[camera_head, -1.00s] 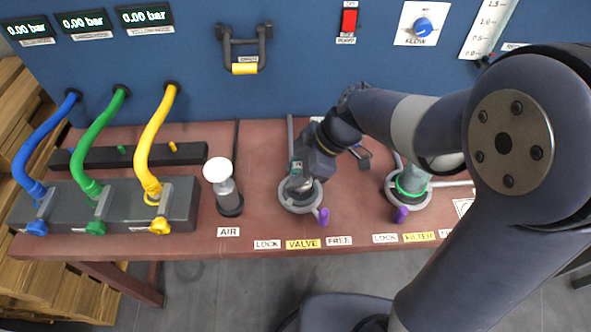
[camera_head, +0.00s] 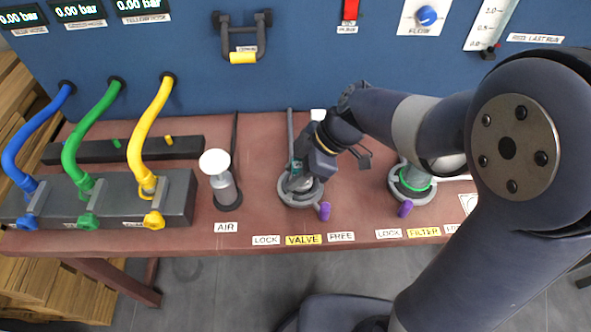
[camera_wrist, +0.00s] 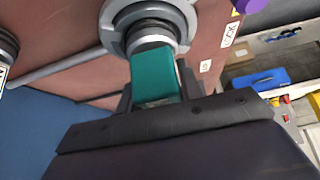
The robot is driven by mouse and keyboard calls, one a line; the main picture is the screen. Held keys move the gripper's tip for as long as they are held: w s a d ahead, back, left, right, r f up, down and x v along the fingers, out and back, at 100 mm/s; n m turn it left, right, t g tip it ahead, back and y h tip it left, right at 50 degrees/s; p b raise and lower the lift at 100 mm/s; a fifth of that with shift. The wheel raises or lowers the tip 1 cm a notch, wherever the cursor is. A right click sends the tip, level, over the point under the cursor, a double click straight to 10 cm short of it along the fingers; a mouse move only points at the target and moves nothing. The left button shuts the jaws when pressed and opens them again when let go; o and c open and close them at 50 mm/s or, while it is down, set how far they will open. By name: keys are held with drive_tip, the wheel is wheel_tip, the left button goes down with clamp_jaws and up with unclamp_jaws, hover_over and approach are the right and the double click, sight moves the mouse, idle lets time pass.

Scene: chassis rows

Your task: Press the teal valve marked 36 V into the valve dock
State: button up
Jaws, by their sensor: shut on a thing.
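The teal valve (camera_wrist: 153,76) is held between the fingers of my gripper (camera_wrist: 155,92) in the wrist view. Its far end meets a dark ribbed part at the grey ring of the valve dock (camera_wrist: 117,18); I cannot tell how deep it sits. In the head view the valve dock (camera_head: 287,198) is a grey ring above the yellow VALVE label (camera_head: 303,240), with a purple lever knob (camera_head: 324,211) at its lower right, near FREE. My gripper (camera_head: 297,179) is over this ring and hides most of the valve. No 36 V marking is readable.
The filter dock (camera_head: 425,198) with a green ring stands to the right. A white-topped AIR plunger (camera_head: 217,170) stands close on the left. Blue, green and yellow hoses (camera_head: 147,130) run to a grey block at far left. The blue panel (camera_head: 330,85) rises behind.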

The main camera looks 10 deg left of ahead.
drive_tip(key=shift+f, duration=0.3)
drive_tip(key=shift+f+b, duration=0.35)
drive_tip(key=shift+b, duration=0.25)
drive_tip(key=o, duration=1.3)
drive_tip(key=shift+r, duration=0.1)
drive_tip(key=p+v, duration=0.1)
drive_tip(key=v, duration=1)
